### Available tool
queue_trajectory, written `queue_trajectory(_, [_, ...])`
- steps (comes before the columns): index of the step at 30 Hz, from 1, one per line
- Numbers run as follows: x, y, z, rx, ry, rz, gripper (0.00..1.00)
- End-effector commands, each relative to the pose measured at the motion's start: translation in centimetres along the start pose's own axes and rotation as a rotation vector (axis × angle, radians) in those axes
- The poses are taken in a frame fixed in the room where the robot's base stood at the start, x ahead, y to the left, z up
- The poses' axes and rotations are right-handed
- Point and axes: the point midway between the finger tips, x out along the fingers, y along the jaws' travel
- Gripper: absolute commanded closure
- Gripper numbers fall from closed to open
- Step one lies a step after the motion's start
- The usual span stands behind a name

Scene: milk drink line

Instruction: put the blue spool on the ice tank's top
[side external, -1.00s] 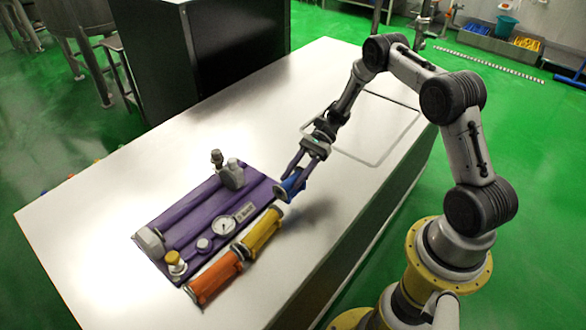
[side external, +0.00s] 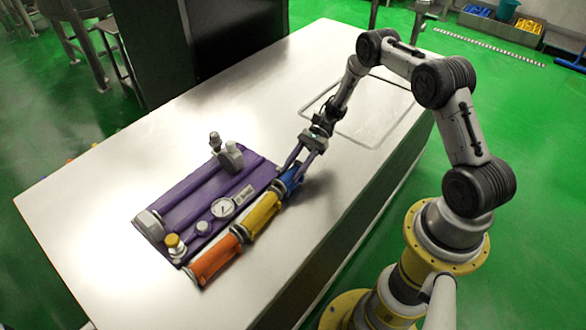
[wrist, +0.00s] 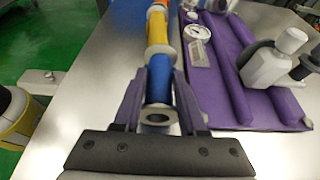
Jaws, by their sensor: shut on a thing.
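The blue spool (side external: 290,181) lies at the far end of a row of spools along the purple mat's near edge. My gripper (side external: 289,174) has its purple fingers on both sides of it. In the wrist view my gripper (wrist: 158,95) is shut on the blue spool (wrist: 159,80), with its hollow grey end facing the camera. I cannot tell whether it is lifted clear. The broad white top (side external: 95,205) under everything may be the ice tank's top; no label shows it.
A yellow spool (side external: 262,212) and an orange spool (side external: 214,260) continue the row. The purple mat (side external: 160,213) carries a gauge (side external: 222,208) and grey fittings. A pale rectangular outline (side external: 375,137) marks a clear area behind my gripper. A dark cabinet (side external: 235,40) stands behind.

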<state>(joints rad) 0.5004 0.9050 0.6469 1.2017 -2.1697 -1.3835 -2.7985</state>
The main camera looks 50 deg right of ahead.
Motion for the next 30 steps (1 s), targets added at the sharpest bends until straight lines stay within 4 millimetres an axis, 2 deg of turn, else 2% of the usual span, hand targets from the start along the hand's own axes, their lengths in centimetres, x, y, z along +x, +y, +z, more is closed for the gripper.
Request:
queue_trajectory(21, [0.4, 0.0, -1.1, 0.0, -0.001, 0.0, 1.0])
queue_trajectory(22, [0.4, 0.0, -1.0, 0.0, -0.001, 0.0, 0.55])
queue_trajectory(27, [0.4, 0.0, -1.0, 0.0, -0.001, 0.0, 0.25])
queue_trajectory(30, [0.4, 0.0, -1.0, 0.0, 0.0, 0.0, 0.24])
